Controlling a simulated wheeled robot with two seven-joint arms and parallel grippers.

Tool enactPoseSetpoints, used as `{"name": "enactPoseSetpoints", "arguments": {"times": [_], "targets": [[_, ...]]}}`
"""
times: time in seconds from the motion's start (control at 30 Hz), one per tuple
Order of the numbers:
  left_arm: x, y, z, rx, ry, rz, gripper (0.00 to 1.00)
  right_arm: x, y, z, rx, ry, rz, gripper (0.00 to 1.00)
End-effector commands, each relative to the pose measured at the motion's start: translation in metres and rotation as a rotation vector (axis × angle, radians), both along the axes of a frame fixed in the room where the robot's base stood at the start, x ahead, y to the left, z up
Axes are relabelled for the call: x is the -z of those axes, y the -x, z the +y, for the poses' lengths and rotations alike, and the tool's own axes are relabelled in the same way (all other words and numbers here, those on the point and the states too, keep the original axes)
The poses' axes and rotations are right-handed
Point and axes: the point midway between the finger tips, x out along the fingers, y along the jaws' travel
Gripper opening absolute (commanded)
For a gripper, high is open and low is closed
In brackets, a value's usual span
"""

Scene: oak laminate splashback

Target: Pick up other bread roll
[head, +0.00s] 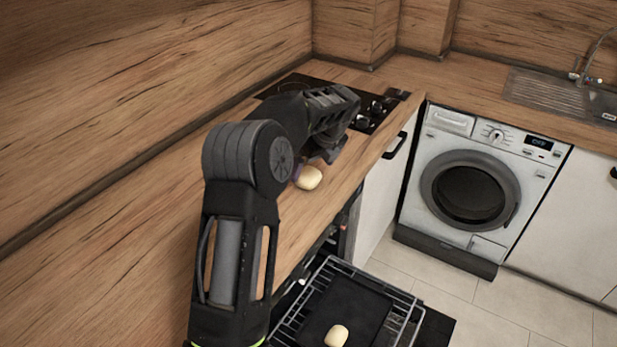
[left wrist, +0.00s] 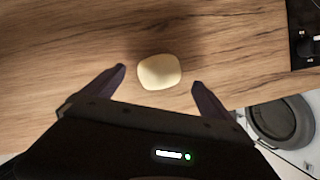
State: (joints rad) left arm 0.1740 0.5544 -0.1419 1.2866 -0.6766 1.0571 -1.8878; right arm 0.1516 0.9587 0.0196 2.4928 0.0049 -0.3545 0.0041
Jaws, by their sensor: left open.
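A pale bread roll (head: 309,178) lies on the wooden worktop (head: 330,205). In the left wrist view this roll (left wrist: 160,71) lies just ahead of the fingertips, roughly centred between them. My left gripper (left wrist: 160,78) is open and empty, with a finger on each side of the roll's line. In the head view my left gripper (head: 318,160) is above and beside the roll, partly hidden by my own arm. Another bread roll (head: 336,335) lies on a dark tray (head: 345,300) on the pulled-out oven rack. My right gripper is not in view.
A black hob (head: 375,112) with knobs lies beyond the roll on the worktop. The oven rack (head: 400,303) sticks out below the worktop edge. A washing machine (head: 470,190) and sink (head: 565,100) are at the right. The wooden splashback (head: 130,90) runs along the left.

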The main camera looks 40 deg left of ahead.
Motion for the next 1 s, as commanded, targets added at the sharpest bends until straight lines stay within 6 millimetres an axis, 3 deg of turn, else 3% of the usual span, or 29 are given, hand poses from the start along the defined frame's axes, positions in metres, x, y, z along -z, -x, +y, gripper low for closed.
{"name": "enactPoseSetpoints", "arguments": {"times": [0.33,0.93,1.0], "targets": [[0.040,-0.004,0.014,-0.001,0.000,0.003,0.96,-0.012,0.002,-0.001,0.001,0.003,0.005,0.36],[0.041,-0.004,0.015,0.000,0.000,0.001,0.96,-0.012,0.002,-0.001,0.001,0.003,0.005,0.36],[0.041,-0.004,0.015,0.000,0.000,0.001,0.91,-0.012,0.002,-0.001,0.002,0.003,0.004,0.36]]}}
